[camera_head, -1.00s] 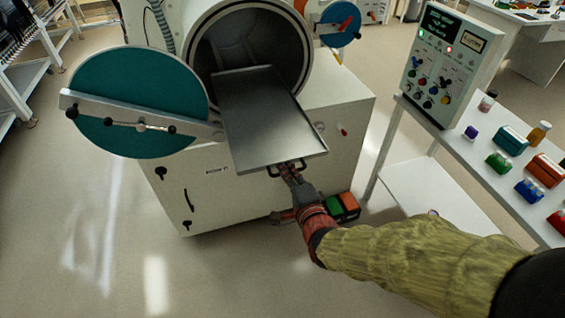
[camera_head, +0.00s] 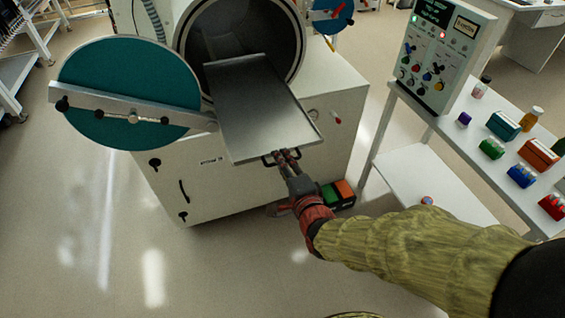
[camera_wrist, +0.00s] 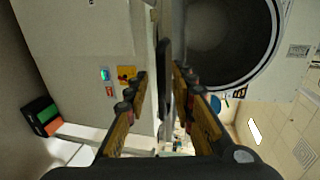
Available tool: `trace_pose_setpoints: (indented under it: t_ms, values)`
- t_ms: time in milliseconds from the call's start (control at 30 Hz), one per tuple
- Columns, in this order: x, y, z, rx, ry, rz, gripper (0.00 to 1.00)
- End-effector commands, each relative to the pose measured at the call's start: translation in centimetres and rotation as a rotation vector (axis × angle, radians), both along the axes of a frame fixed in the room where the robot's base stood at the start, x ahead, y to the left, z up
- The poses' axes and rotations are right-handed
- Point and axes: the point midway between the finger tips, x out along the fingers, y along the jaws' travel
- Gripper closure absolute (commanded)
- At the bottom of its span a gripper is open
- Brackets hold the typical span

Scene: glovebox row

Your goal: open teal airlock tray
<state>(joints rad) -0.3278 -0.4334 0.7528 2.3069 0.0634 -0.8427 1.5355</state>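The metal airlock tray (camera_head: 258,110) sticks well out of the round chamber and is level. The teal round door (camera_head: 128,72) hangs open to the left. A dark handle (camera_head: 268,159) is on the tray's front edge. My gripper (camera_head: 286,155) is at this handle. In the wrist view, the fingers of my gripper (camera_wrist: 160,75) stand apart on both sides of the dark handle (camera_wrist: 164,80), with gaps visible; the tray is seen nearly edge-on behind it. I cannot see clear contact. The chamber opening (camera_wrist: 225,30) shows at the upper right there.
A control panel (camera_head: 440,60) stands on a white side table (camera_head: 460,125) at the right, with several bottles and small boxes. A green and orange box (camera_head: 337,194) is low beside the cabinet (camera_head: 225,180). Floor at the left front is clear.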

Motion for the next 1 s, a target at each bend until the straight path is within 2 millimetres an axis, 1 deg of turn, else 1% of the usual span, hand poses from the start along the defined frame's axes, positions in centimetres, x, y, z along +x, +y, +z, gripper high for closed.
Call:
trace_pose_setpoints:
  t_ms: [167,333,800,900,1000]
  values:
    - [0.0,0.0,0.1,0.0,-0.001,0.0,0.75]
    - [-1.1,-0.3,0.5,0.001,-0.004,0.0,0.75]
    - [-8.2,-2.3,2.0,0.003,-0.004,0.001,0.75]
    - [-9.3,-2.7,2.2,0.002,-0.005,0.001,0.75]
    - [-9.8,-2.8,2.3,0.001,-0.003,0.0,0.75]
